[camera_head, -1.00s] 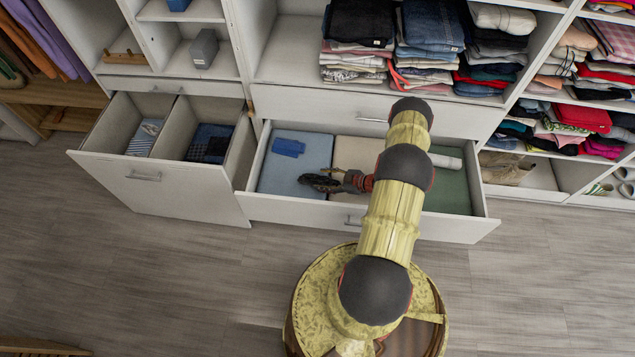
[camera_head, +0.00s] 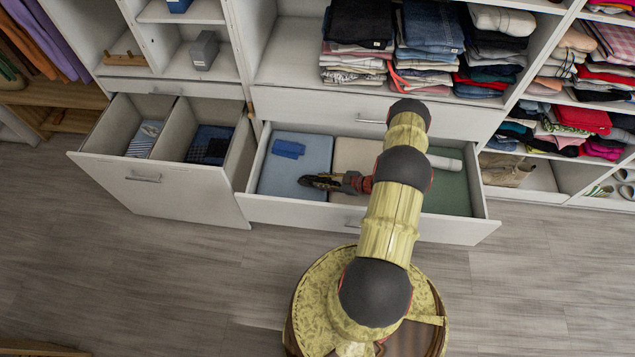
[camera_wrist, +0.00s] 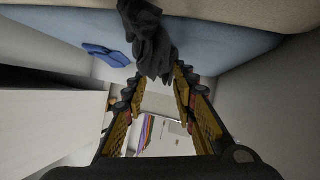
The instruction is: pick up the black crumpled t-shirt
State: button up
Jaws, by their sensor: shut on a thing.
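The black crumpled t-shirt (camera_wrist: 153,45) is between the fingertips of my gripper (camera_wrist: 160,85) in the wrist view, hanging limp from them. My gripper is shut on it. In the head view my gripper (camera_head: 345,183) is over the open drawer (camera_head: 370,222), near the border of its blue and beige sections. The shirt is dark and small there, hard to tell from the fingers. I cannot tell whether it still touches the drawer's lining.
A blue folded cloth (camera_head: 288,148) lies in the drawer's blue section, and in the wrist view (camera_wrist: 105,54). A rolled white item (camera_head: 444,162) lies at the right. Another open drawer (camera_head: 150,188) stands at left. Stacked clothes (camera_head: 430,25) fill shelves behind.

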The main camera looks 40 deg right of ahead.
aim_at(323, 181)
grip_shut()
jog(key=shift+r, duration=0.45)
notch_tip(323, 181, up, 2)
jog(key=shift+r+p, duration=0.2)
jog(key=shift+p, duration=0.65)
jog(key=w+a+r+p, duration=0.4)
jog(key=a+r, duration=0.5)
jog(key=a, duration=0.4)
jog(key=shift+w+r+p, duration=0.35)
jog(key=shift+w, duration=0.2)
